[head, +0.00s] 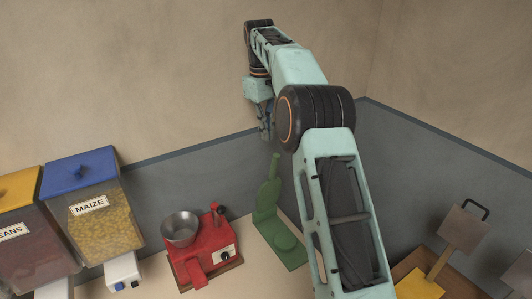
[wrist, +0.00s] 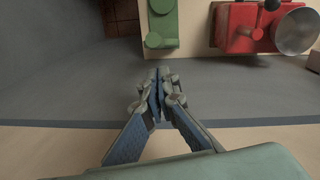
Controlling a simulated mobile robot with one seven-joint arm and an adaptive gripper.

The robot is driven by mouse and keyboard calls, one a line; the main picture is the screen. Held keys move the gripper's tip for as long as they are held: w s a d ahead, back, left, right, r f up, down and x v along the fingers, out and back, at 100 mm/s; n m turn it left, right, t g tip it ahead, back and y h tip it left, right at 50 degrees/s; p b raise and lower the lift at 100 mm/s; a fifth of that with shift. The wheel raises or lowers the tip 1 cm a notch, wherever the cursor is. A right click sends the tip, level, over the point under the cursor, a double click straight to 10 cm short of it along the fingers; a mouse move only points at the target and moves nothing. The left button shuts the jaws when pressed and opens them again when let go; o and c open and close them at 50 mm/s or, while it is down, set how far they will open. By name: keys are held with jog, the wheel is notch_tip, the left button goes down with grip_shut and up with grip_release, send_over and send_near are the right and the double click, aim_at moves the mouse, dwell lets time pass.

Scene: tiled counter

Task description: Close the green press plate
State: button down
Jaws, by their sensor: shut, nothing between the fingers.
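The green press (head: 290,248) stands on the counter near the back wall. Its plate (head: 268,195) is raised, standing nearly upright above the flat base with its round pad. Part of the green press (wrist: 163,25) also shows at the top of the wrist view, ahead of the fingertips. My gripper (head: 266,132) is above the raised plate, close to the wall and apart from the press. In the wrist view my gripper (wrist: 159,82) has its fingers together with nothing between them. My forearm passes just right of the press in the head view.
A red machine (head: 197,255) with a metal bowl (head: 180,228) stands left of the press. A maize dispenser (head: 98,222) with a blue lid and a yellow-lidded dispenser (head: 25,245) stand further left. A hinged brown plate (head: 463,228) with a handle stands over a yellow base at right.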

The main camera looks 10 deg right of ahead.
notch_tip(320, 180, down, 10)
jog(key=shift+w+d+b, duration=0.15)
jog(key=shift+w+b, duration=0.05)
jog(key=shift+b, duration=0.1)
jog(key=shift+f, duration=0.15)
dwell(0.4)
